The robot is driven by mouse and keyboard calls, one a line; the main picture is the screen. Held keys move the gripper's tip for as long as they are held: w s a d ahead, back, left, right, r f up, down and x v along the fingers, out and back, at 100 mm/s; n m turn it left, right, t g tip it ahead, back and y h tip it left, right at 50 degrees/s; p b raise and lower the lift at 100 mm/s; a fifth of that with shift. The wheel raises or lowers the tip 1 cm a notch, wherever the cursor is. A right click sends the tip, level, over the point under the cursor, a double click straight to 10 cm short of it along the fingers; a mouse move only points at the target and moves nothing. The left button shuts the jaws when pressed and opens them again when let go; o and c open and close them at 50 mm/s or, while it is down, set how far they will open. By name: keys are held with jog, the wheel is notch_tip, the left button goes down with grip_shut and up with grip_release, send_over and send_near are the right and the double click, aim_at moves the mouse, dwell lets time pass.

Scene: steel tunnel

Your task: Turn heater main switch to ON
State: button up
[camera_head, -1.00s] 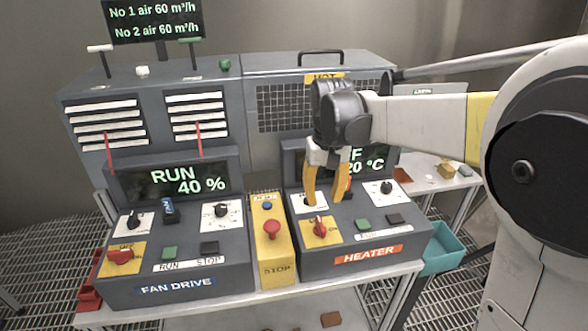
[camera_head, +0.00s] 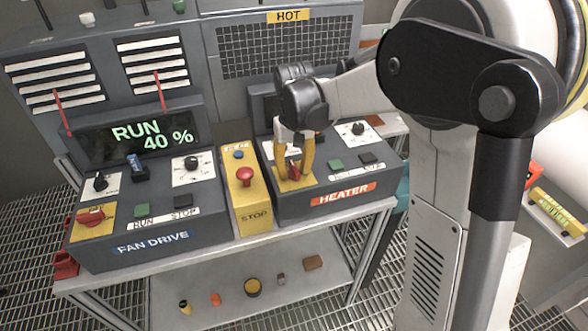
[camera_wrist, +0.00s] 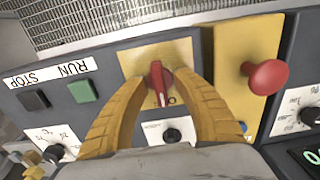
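The heater main switch (camera_head: 294,171) is a red rotary knob on a yellow plate, at the left front of the grey heater panel (camera_head: 325,202). In the wrist view the red knob (camera_wrist: 160,77) stands upright in the picture, with a pale mark at its lower end. The plate lettering is mostly covered, so I cannot read the position. My gripper (camera_head: 294,172) is down at the plate with its yellow fingers apart, one on each side of the knob. The fingertips (camera_wrist: 161,80) are very close to the knob; I cannot tell whether they touch it.
A yellow box with a red stop button (camera_head: 245,176) stands just left of the heater panel. Green (camera_head: 336,163) and black (camera_head: 367,158) buttons lie to its right. The fan drive panel (camera_head: 150,215) is farther left, its display reading RUN 40 %. My arm hides most of the heater display.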

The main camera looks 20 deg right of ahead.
grip_shut()
jog(key=m, duration=0.4)
jog(key=shift+m, duration=0.4)
jog(key=m, duration=0.4)
jog(key=shift+m, duration=0.3)
jog(key=m, duration=0.4)
jog(key=shift+m+p, duration=0.3)
jog(key=shift+m, duration=1.9)
